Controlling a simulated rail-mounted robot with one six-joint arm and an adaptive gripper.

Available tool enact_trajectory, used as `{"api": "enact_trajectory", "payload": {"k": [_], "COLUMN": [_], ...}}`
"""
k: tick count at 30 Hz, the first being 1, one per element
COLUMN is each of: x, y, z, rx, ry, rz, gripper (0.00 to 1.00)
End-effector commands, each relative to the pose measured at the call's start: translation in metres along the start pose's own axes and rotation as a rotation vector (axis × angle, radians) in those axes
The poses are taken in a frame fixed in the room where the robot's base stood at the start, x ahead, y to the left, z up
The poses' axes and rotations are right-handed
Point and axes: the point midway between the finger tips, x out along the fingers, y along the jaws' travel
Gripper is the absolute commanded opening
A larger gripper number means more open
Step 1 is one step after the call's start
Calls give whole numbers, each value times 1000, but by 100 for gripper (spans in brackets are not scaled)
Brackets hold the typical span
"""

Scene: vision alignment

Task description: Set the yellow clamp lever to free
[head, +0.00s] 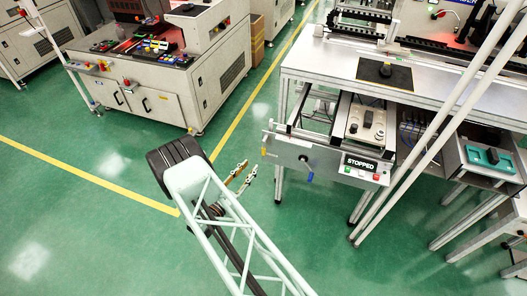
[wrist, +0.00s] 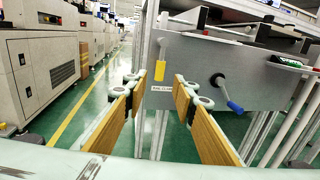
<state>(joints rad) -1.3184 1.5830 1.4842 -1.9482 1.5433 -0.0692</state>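The yellow clamp lever (wrist: 160,66) hangs nearly straight down from a pivot on the grey front panel (wrist: 200,62) in the wrist view. A small white label sits just below it; its text is too small to read surely. In the head view the lever is a small yellow spot (head: 263,151) at the panel's left end. My gripper (wrist: 160,88) is open and empty, with its two tan-padded fingers apart. The lever shows between and slightly above the fingertips, beyond them and not touched. In the head view my gripper (head: 245,173) is left of the panel, apart from it.
A blue-handled lever (wrist: 234,106) juts from the panel right of the yellow one; it shows in the head view too (head: 309,176). Slanted white posts (head: 433,125) stand further right. Green floor is clear at left.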

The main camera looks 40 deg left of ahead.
Motion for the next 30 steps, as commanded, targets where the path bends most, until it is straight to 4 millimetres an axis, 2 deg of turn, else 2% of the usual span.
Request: {"api": "enact_trajectory", "payload": {"k": [5,24,30], "x": [16,97,117], "y": [-1,-1,-1], "z": [0,0,0], "rx": [1,1,0], "ry": [0,0,0], "rz": [-2,-2,-1], "gripper": [25,25,25]}}
